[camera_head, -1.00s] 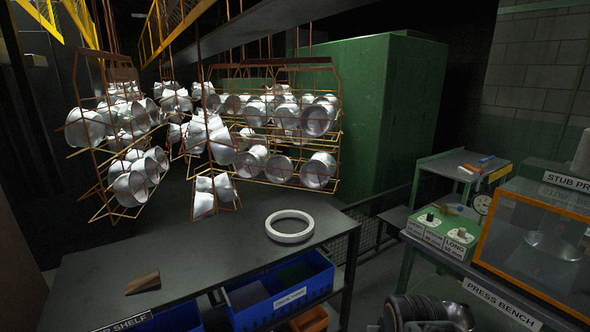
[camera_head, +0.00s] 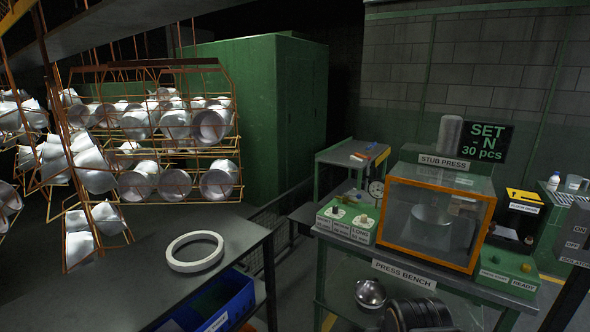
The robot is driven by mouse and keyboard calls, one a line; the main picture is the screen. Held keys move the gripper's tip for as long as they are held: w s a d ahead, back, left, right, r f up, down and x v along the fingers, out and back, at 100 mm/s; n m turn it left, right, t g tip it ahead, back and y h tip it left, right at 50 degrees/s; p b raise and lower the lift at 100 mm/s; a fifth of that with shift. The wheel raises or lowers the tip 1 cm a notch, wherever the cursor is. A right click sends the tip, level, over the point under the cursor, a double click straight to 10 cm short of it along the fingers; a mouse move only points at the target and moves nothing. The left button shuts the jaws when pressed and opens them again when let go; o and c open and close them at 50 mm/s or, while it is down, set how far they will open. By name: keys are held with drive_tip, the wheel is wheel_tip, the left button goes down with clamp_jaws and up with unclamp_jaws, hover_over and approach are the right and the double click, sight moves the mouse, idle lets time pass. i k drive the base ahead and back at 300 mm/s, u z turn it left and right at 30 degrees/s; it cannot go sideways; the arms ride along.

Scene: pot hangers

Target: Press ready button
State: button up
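A green control box (camera_head: 507,274) stands at the right end of the press bench (camera_head: 420,268), right of the stub press (camera_head: 440,215). Its front carries a READY label (camera_head: 523,285) on the right and another label on the left, too small to read. A small dark button (camera_head: 526,267) sits on its top above the READY label, and a pale knob sits at its top left. Dark rounded parts of my arm show at the bottom, in front of the bench. My gripper's fingers are not visible.
A green box with SHORT, MEDIUM and LONG labels (camera_head: 346,221) stands on the bench's left. A dark sign (camera_head: 484,139) reads SET - N 30 pcs. A dark table with a white ring (camera_head: 194,251) and hanging racks of pots are at left.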

sight(526, 268)
drive_tip(key=z, duration=0.6)
drive_tip(key=i, duration=0.35)
drive_tip(key=z, duration=0.55)
